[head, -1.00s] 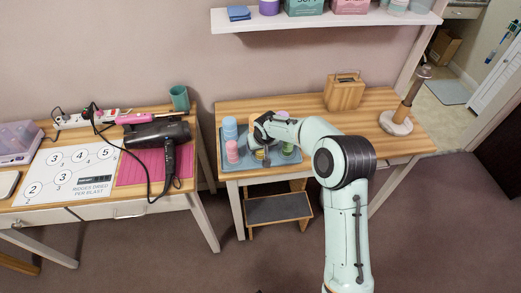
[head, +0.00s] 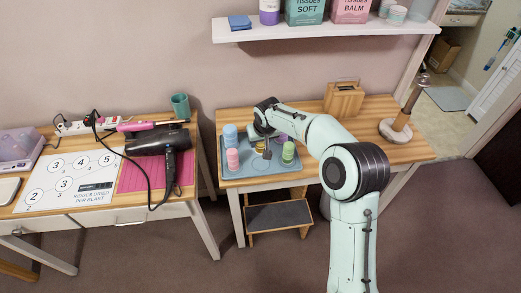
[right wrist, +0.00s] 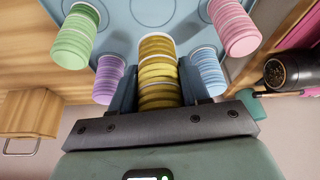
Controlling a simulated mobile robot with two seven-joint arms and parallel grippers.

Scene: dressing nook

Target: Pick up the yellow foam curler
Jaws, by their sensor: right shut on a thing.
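The yellow foam curler (right wrist: 158,70), ribbed and cylindrical, sits between the two fingers of my right gripper (right wrist: 160,88) in the right wrist view. The fingers are shut on it from both sides. In the head view my right gripper (head: 259,138) is over the blue tray (head: 262,170) on the right table, with a little of the yellow curler (head: 260,147) showing beneath it. I cannot tell whether the curler is clear of the tray. My left gripper is in neither view.
A wooden box (head: 343,98) and a stand (head: 398,128) are to the right. A shelf (head: 330,28) hangs above.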

